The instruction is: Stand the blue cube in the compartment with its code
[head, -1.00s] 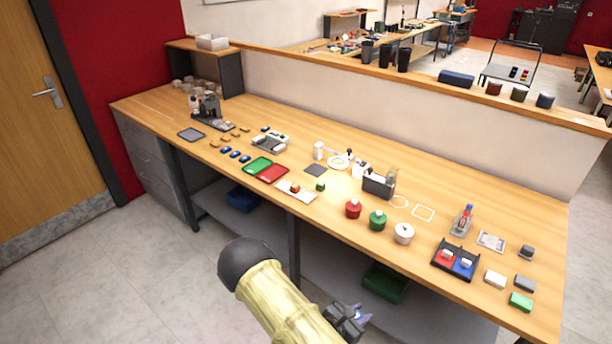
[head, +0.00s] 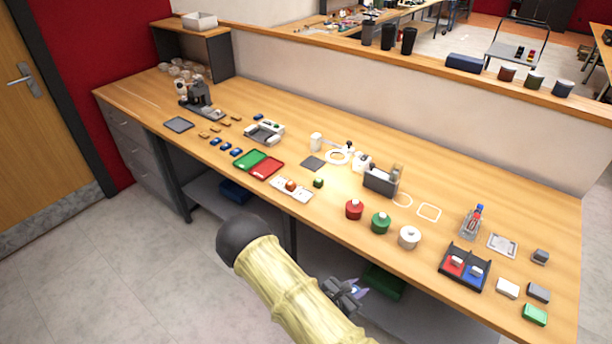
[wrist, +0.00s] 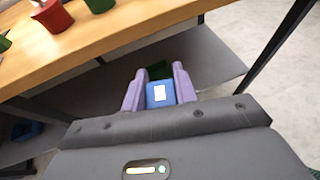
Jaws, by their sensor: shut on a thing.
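My gripper (head: 352,290) is in front of the bench, below the height of its top. In the wrist view its two purple fingers are shut on the blue cube (wrist: 159,94), which has a white label on the face towards the camera. In the head view the cube is too small to make out clearly. A black divided tray (head: 446,264) stands near the right end of the bench. Codes are too small to read.
Red (head: 354,210), green (head: 380,223) and white (head: 409,238) round containers stand along the bench's front edge, left of the tray. White (head: 508,288), grey (head: 538,292) and green (head: 535,315) blocks lie to its right. A shelf runs below the bench top.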

